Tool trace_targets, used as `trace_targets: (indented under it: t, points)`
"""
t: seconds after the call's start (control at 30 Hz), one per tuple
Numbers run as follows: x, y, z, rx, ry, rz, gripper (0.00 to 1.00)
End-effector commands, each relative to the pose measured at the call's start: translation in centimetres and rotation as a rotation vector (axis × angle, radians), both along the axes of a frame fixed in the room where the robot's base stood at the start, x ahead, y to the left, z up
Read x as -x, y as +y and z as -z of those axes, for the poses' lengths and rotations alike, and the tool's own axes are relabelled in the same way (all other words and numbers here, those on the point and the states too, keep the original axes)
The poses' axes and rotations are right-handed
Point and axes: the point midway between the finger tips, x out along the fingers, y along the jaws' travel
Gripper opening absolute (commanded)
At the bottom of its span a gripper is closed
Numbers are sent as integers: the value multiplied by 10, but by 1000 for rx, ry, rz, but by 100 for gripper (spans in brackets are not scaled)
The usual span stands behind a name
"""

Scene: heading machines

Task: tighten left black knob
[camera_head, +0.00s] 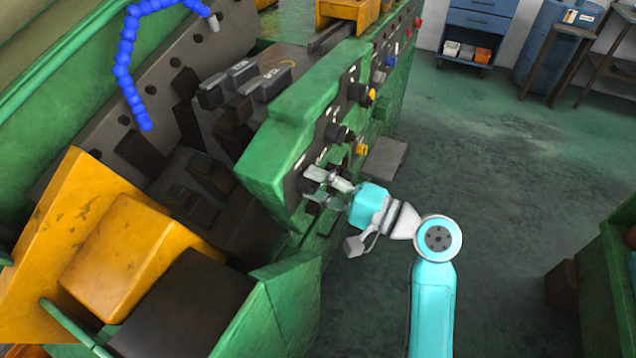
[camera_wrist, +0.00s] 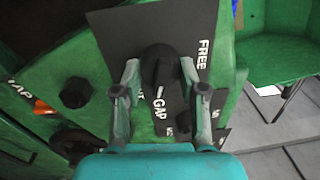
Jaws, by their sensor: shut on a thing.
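My gripper (camera_wrist: 160,88) has its two fingers on either side of a black knob (camera_wrist: 158,66) in the wrist view, closed on it. The knob sits on a dark panel plate (camera_wrist: 118,33) with white lettering, "GAP" and "FREE". In the head view my gripper (camera_head: 325,180) is at the near lower end of the green machine's control panel. There its fingers largely hide the knob. Further along the panel, other black knobs (camera_head: 338,133) stand clear of my gripper.
Another black knob (camera_wrist: 76,92) lies left of my gripper in the wrist view. A yellow knob (camera_head: 361,150) and a blue knob (camera_head: 390,61) project from the panel. A yellow block (camera_head: 130,250) stands at the left. Open floor (camera_head: 490,170) lies to the right.

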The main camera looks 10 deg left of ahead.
Motion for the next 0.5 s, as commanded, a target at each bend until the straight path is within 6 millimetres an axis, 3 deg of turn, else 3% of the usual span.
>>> trace_targets:
  t: [0.5]
  points:
    - [0,0,2,-69,193,3,7]
